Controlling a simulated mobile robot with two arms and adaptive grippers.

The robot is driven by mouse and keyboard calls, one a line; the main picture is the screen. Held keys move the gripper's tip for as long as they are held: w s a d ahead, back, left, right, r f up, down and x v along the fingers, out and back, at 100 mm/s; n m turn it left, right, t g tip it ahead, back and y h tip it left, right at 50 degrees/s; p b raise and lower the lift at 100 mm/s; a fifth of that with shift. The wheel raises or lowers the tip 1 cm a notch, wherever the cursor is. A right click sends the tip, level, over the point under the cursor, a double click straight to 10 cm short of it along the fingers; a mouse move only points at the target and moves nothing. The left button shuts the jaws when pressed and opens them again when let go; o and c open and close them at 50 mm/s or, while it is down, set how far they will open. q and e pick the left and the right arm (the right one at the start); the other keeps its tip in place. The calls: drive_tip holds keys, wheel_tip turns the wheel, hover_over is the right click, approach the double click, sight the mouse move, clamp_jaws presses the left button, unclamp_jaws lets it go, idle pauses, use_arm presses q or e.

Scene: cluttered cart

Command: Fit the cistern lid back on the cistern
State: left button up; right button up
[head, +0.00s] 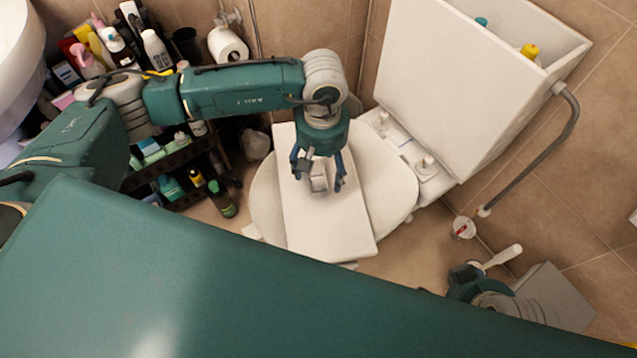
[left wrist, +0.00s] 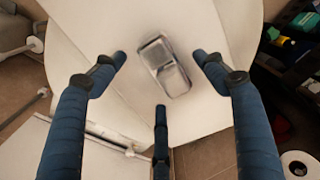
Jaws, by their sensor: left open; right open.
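The cistern lid (head: 335,225) is a flat white slab lying across the closed toilet seat. A grey-white block-shaped handle (left wrist: 165,65) stands on it, and it also shows in the head view (head: 318,180). My left gripper (head: 320,181) is open above the lid, its fingers around the handle and apart from it. The left wrist view shows the handle between and beyond the spread fingertips. The white cistern (head: 455,80) stands behind the toilet at the right, its top open. My right gripper (head: 466,277) is low at the right, partly hidden by my body, open.
A yellow-topped item (head: 529,51) and a teal item (head: 481,22) show inside the cistern. A grey pipe (head: 553,150) runs beside it. A shelf crowded with bottles (head: 175,175) and a toilet roll (head: 228,45) are at the left. A grey box (head: 555,295) stands at the lower right.

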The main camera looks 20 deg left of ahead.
use_arm(q)
wheel_tip(320, 180, down, 2)
drive_tip(key=shift+f, duration=0.1)
clamp_jaws()
drive_tip(key=shift+w, duration=0.1)
use_arm(e)
drive_tip(key=shift+f, duration=0.2)
use_arm(q)
drive_tip(key=shift+r, duration=0.25)
wheel_tip(320, 180, up, 20)
drive_tip(key=p, duration=0.2)
drive_tip(key=shift+p, duration=0.4)
use_arm(e)
drive_tip(key=x, duration=0.3)
drive_tip(key=shift+w+a+f, duration=0.1)
drive_tip(key=shift+w+f, duration=0.05)
drive_tip(key=shift+f, duration=0.1)
use_arm(q)
drive_tip(key=shift+f, duration=0.1)
